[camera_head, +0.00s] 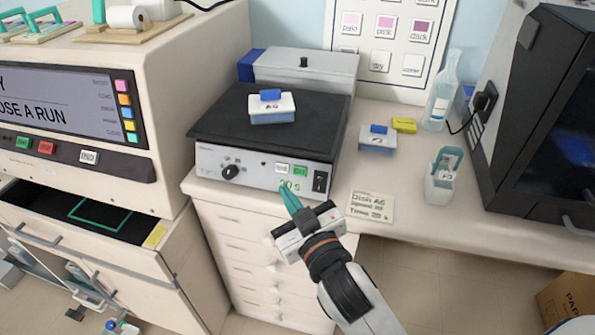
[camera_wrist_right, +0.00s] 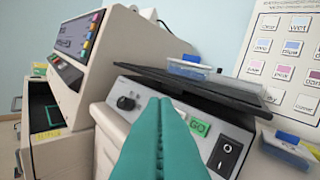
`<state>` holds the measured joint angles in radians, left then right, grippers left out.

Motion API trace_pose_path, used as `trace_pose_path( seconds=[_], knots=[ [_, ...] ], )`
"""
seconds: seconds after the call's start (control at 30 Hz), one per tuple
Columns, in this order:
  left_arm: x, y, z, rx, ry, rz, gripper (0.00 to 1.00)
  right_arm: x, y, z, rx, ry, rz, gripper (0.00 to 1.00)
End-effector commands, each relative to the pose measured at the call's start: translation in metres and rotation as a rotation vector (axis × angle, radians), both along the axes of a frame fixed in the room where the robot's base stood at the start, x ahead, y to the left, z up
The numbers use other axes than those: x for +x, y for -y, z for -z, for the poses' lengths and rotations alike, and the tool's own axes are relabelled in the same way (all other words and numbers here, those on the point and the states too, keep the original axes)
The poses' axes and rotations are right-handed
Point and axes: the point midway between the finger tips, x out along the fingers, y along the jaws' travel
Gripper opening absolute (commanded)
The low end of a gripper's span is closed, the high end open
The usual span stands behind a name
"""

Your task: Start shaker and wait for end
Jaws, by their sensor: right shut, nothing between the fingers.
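The shaker (camera_head: 215,125) is a grey box with a flat black platform. A white dish (camera_head: 272,115) with a blue handle sits on the platform; the dish also shows in the right wrist view (camera_wrist_right: 190,68). The front panel has a black knob (camera_head: 230,172), a white button (camera_head: 283,168), a green GO button (camera_head: 300,171) and a black rocker switch (camera_head: 320,181). Contact cannot be told. My left gripper is not seen.
A note card (camera_head: 370,207), a second blue-handled dish (camera_head: 377,141), a yellow item (camera_head: 404,125), a teal-handled container (camera_head: 443,180) and a bottle (camera_head: 440,95) stand right of the shaker. A machine with a screen (camera_head: 60,100) is at left, a dark cabinet (camera_head: 535,110) at right.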

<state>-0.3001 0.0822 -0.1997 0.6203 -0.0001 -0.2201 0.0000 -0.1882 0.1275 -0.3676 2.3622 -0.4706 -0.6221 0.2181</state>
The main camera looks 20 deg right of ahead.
Motion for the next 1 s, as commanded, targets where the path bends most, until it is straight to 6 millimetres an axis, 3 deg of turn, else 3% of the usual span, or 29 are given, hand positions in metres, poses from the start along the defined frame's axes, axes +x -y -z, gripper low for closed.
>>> trace_pose_path(
  seconds=[0.27,0.7,1.0],
  knots=[
    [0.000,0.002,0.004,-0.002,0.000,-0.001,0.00,0.008,0.005,0.006,-0.001,0.000,0.000,0.00],
    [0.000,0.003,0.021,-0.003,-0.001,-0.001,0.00,0.053,0.036,0.027,-0.002,-0.002,0.002,0.00],
    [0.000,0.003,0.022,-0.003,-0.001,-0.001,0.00,0.067,0.045,0.034,0.001,-0.002,0.000,0.00]
  ],
)
